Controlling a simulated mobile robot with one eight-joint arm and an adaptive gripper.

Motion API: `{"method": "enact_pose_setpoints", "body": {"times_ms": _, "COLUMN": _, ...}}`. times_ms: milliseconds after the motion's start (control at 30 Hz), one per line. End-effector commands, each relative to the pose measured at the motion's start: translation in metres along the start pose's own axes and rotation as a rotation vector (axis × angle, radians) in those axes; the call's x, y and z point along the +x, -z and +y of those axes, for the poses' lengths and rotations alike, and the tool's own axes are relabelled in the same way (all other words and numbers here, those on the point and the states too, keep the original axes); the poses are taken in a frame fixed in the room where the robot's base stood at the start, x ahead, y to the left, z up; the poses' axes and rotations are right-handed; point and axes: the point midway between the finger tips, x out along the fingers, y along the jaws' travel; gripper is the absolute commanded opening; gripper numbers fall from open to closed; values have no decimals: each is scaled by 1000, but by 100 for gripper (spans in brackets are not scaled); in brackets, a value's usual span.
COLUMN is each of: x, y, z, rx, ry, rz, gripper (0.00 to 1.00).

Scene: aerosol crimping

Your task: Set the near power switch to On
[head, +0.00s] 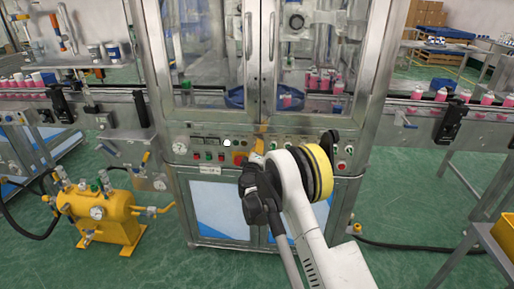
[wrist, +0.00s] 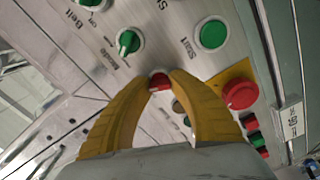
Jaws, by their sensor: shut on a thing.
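In the wrist view, the yellow fingers of my gripper (wrist: 163,76) reach onto the steel control panel and close at their tips around a small red control (wrist: 160,83). The fingertips hide its sides, so I cannot tell its shape, and no label reads clearly beside it. I cannot tell from the pictures whether it is the near power switch or which position it is in. In the head view, my arm reaches to the panel (head: 207,157) on the machine's front and covers part of it.
A green selector knob (wrist: 128,42) and a round green button (wrist: 213,34) marked Start lie beside the fingers. A large red button (wrist: 240,93) on a yellow plate is close to the right finger. A yellow tank (head: 97,213) stands on the floor at left.

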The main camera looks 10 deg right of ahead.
Motion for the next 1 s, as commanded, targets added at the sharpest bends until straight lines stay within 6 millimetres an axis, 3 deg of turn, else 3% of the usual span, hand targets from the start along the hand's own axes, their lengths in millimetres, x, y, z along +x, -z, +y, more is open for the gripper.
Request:
{"method": "enact_pose_setpoints", "body": {"times_ms": 300, "x": 0, "y": 1, "z": 0, "rx": 101, "ry": 0, "rz": 1, "gripper": 0}}
{"method": "enact_pose_setpoints", "body": {"times_ms": 800, "x": 0, "y": 1, "z": 0, "rx": 117, "ry": 1, "rz": 2, "gripper": 0}}
{"method": "enact_pose_setpoints", "body": {"times_ms": 833, "x": 0, "y": 1, "z": 0, "rx": 117, "ry": 1, "rz": 2, "gripper": 32}}
{"method": "enact_pose_setpoints", "body": {"times_ms": 867, "x": 0, "y": 1, "z": 0, "rx": 117, "ry": 0, "rz": 2, "gripper": 41}}
{"method": "enact_pose_setpoints", "body": {"times_ms": 900, "x": 0, "y": 1, "z": 0, "rx": 117, "ry": 0, "rz": 1, "gripper": 47}}
{"method": "enact_pose_setpoints", "body": {"times_ms": 1000, "x": 0, "y": 1, "z": 0, "rx": 117, "ry": 0, "rz": 1, "gripper": 47}}
